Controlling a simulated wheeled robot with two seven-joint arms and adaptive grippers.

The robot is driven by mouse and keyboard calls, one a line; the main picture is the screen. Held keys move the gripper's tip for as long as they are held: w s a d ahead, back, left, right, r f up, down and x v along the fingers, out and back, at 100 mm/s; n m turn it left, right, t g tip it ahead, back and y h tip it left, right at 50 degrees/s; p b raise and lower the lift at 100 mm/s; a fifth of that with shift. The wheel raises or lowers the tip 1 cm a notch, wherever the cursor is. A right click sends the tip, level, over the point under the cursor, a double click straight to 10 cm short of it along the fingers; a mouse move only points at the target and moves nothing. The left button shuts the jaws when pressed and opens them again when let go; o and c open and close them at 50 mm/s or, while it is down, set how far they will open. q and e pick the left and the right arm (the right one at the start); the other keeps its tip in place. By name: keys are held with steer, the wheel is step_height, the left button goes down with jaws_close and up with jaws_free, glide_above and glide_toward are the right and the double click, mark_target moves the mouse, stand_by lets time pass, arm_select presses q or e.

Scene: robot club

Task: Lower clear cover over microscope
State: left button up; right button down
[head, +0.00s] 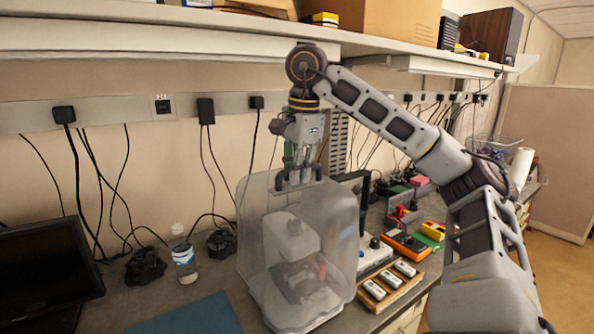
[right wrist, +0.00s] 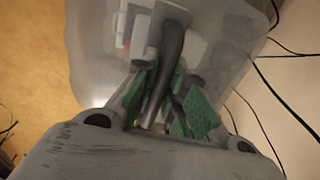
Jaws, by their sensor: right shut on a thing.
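The clear cover (head: 340,220) is a cloudy, see-through box with a dark handle on top. The white and grey microscope (head: 292,242) shows through its walls, so the cover appears to be around it. I cannot tell whether the cover's lower edge touches the bench. My right gripper (head: 299,178) comes down from above and is shut on the handle. In the right wrist view, the dark handle (right wrist: 172,65) lies between the green finger pads, with the cover (right wrist: 90,40) beyond. My left gripper is not in view.
A water bottle (head: 184,256) stands left of the cover, with a monitor (head: 45,262) farther left and a blue mat (head: 190,316) in front. A wooden tray (head: 372,304) and an orange meter (head: 404,244) lie to the right. A shelf (head: 170,42) runs above.

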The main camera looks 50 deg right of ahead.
mark_target(298, 187)
steer(key=shift+f+b, duration=0.55)
steer(key=shift+f, duration=0.25)
steer(key=shift+f, duration=0.1)
steer(key=shift+d+f+b, duration=0.1)
steer(key=shift+f+b, duration=0.6)
steer(key=shift+f, duration=0.2)
steer(key=shift+s+f+b, duration=0.1)
steer(key=shift+f+b, duration=0.5)
steer(key=shift+f, duration=0.3)
steer(key=shift+f+b, duration=0.9)
steer(key=shift+f, duration=0.35)
steer(key=shift+f+b, duration=0.6)
steer(key=shift+f, duration=0.1)
